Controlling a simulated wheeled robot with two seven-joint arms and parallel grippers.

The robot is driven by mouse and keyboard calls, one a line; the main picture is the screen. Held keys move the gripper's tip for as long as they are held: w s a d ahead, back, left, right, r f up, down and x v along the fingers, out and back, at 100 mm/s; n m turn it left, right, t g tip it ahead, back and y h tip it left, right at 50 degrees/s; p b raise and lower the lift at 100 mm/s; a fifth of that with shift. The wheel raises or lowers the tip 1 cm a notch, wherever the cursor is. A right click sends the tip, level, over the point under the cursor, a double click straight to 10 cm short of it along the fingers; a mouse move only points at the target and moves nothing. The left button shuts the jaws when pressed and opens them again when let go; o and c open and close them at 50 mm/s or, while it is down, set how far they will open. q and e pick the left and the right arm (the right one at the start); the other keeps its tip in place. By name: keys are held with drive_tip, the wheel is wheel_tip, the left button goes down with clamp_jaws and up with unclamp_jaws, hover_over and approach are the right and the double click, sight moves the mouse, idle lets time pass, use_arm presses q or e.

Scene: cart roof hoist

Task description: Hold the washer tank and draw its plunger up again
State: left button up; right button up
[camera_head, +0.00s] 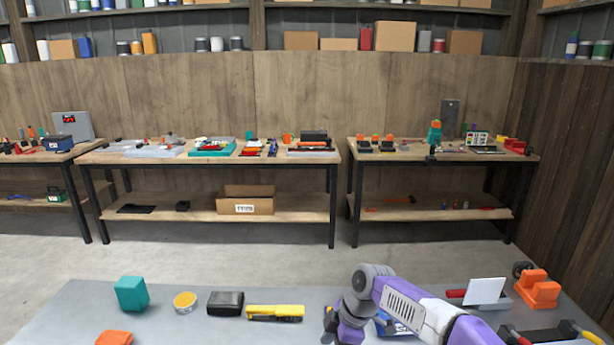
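I cannot pick out a washer tank or its plunger with certainty in the head view. My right arm comes in from the lower right, and its wrist end (346,326) points down at the near grey table. The fingertips are cut off by the bottom edge, so I cannot see whether they are open or what is between them. A blue item (395,327) on the table is partly hidden behind this arm. My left gripper is out of view.
On the near grey table (66,322) lie a teal block (131,293), a yellow round tin (185,302), a black box (225,303), a yellow tool (275,312) and an orange clamp-like piece (538,289). Cluttered benches (215,152) stand along the back wall beyond open floor.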

drive_tip(key=shift+x, duration=3.1)
drive_tip(key=shift+c, duration=0.3)
drive_tip(key=c, duration=0.9)
